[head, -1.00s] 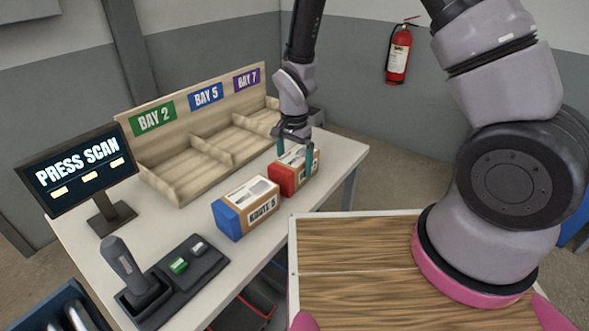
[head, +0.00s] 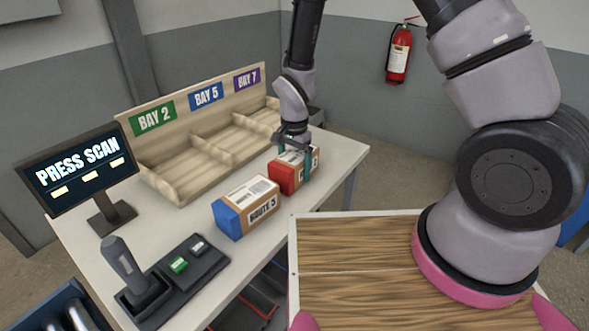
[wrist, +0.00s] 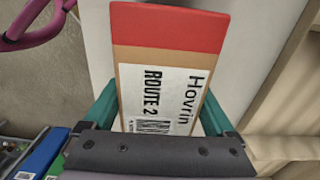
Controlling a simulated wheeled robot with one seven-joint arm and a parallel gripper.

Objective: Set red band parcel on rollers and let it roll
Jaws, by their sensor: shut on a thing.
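The red band parcel (head: 283,178) is a brown box with a red end, on the white table right of the blue-ended parcel. In the wrist view the parcel (wrist: 170,32) shows its red band and a white label reading "Hovrin" and "ROUTE 2". My gripper (head: 296,167) points down over it, with teal fingers on two opposite sides. In the wrist view my gripper (wrist: 160,105) is shut on the parcel. The parcel appears to rest on the table.
A blue-ended "ROUTE 5" parcel (head: 246,206) stands close by on the left. A wooden bay rack (head: 190,187) lines the back. A screen (head: 82,170) reads "PRESS SCAN". A scanner dock (head: 180,280) is at the front. The table's right end (head: 345,152) is clear.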

